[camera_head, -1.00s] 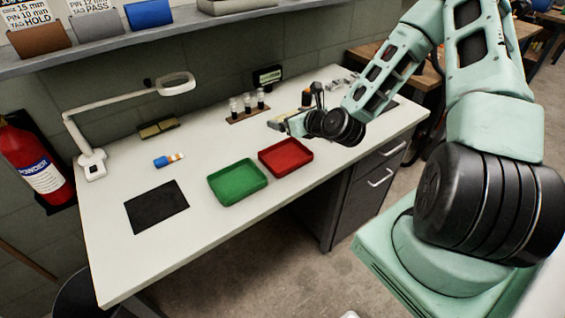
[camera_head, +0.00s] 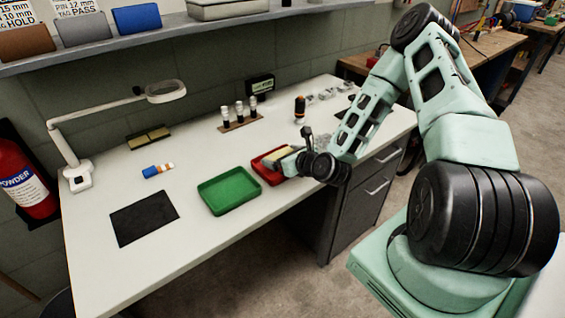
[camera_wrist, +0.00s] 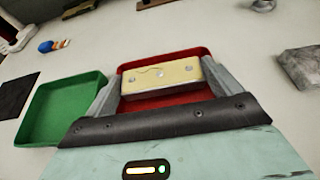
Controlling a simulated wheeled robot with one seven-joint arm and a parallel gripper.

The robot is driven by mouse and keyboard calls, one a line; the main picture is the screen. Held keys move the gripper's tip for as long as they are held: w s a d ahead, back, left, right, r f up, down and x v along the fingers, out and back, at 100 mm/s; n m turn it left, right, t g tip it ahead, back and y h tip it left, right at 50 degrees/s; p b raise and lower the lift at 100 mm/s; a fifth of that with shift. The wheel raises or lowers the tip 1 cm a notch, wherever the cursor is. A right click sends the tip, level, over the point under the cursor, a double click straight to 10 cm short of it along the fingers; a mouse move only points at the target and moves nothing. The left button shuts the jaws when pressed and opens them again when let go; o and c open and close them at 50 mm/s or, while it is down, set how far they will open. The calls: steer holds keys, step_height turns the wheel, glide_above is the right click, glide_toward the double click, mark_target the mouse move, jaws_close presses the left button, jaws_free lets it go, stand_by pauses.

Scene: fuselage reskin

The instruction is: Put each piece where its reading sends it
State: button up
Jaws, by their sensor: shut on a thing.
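My gripper (camera_wrist: 160,82) is shut on a pale yellow block (camera_wrist: 160,76) with small screw-like spots on its face. In the wrist view the block is in front of the red tray (camera_wrist: 165,103), between the two fingers. In the head view my gripper (camera_head: 287,161) is at the red tray (camera_head: 266,177), and hides part of it. Whether the block touches the tray cannot be told. The green tray (camera_head: 229,190) stands to the left and looks empty. Shelf signs read PIN 10 mm TAG HOLD (camera_head: 12,14) and PIN 12 mm TAG PASS (camera_head: 76,8).
A dark mat (camera_head: 144,217), a blue-and-orange item (camera_head: 157,170), a magnifier lamp (camera_head: 75,170) and a vial rack (camera_head: 240,124) are on the bench. Grey metal pieces (camera_head: 325,93) and an orange-topped black item (camera_head: 299,110) are at the back right. Brown, grey and blue bins line the shelf.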

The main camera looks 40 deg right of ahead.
steer(key=shift+f, duration=1.3)
steer(key=shift+f, duration=0.2)
steer(key=o, duration=0.8)
